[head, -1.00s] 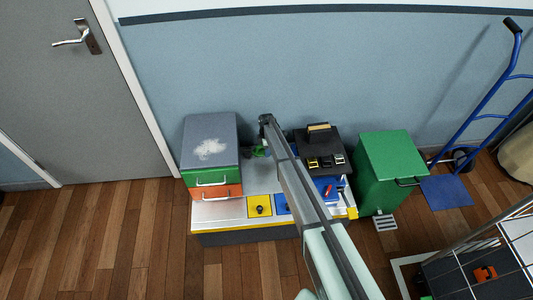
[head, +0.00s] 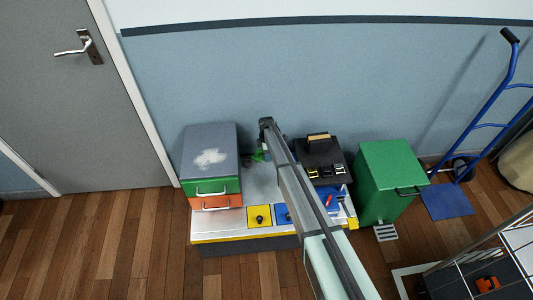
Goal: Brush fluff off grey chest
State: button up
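The grey chest (head: 199,137) stands at the left end of a low bench, with a grey lid above a green and an orange drawer. A patch of white fluff (head: 208,159) lies spread on the lid. A block with a tan top (head: 318,137), possibly a brush, sits on a dark box (head: 325,153) to the right. My arm reaches in from the bottom right, and its dark far end is between chest and box. I cannot make out my gripper's fingers. Small green parts (head: 259,156) show by the arm, but I cannot tell what they are.
The bench (head: 235,235) has a yellow-edged front, a yellow panel (head: 259,217) with a black knob, and blue trays. A green bin (head: 385,185) stands right of it, then a blue hand truck (head: 490,125). A door (head: 75,100) is at left. The wooden floor at the front left is clear.

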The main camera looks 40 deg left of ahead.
jog(key=shift+s+d+r+m, duration=0.15)
jog(key=shift+s+d+m, duration=0.1)
jog(key=shift+m, duration=0.05)
jog(key=s+d+r+m, duration=0.1)
jog(key=d+r+m, duration=0.7)
jog(key=d+r, duration=1)
jog(key=d+r+m, duration=0.9)
jog(key=d+r, duration=0.2)
jog(key=d, duration=1.4)
jog(key=s+d+r+m, duration=0.1)
jog(key=d+r+m, duration=0.7)
jog(key=d+r, duration=1)
jog(key=s+a+f+n, duration=0.7)
jog(key=a+n, duration=0.4)
jog(key=a, duration=1.1)
jog(key=s+a+f+n, duration=0.7)
jog(key=s+a+n, duration=0.3)
jog(key=a, duration=1.2)
jog(key=s+a+f+n, duration=0.7)
jog(key=a+n, duration=0.6)
jog(key=a, duration=0.8)
jog(key=shift+s+a+f+n, duration=0.2)
jog(key=shift+s+a+n, duration=0.2)
jog(key=shift+s, duration=0.45)
